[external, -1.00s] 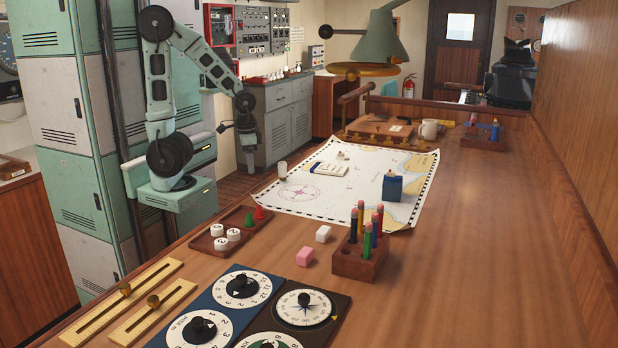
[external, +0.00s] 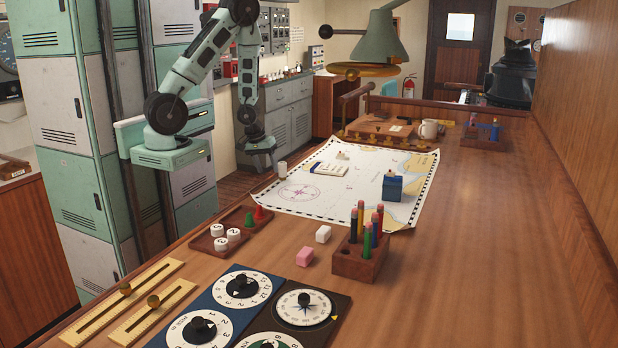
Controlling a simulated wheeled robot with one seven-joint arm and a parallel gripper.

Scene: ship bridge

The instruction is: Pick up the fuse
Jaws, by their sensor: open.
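I cannot tell for certain which object is the fuse. A small pale upright cylinder (external: 282,168) stands at the table's left edge, beside the near-left corner of the chart. My gripper (external: 262,169) is just left of this cylinder in the picture, pointing down, with open jaws. Nothing shows between its fingers. Whether it is over the table or short of its edge is hard to tell. A small pale piece (external: 394,173) sits on a blue box (external: 392,188) on the chart.
A chart (external: 330,185) covers the middle of the table. Nearer are a pencil block (external: 358,266), a pink block (external: 304,256), a white block (external: 323,234), a tray (external: 203,243) with pieces, and dials (external: 243,286).

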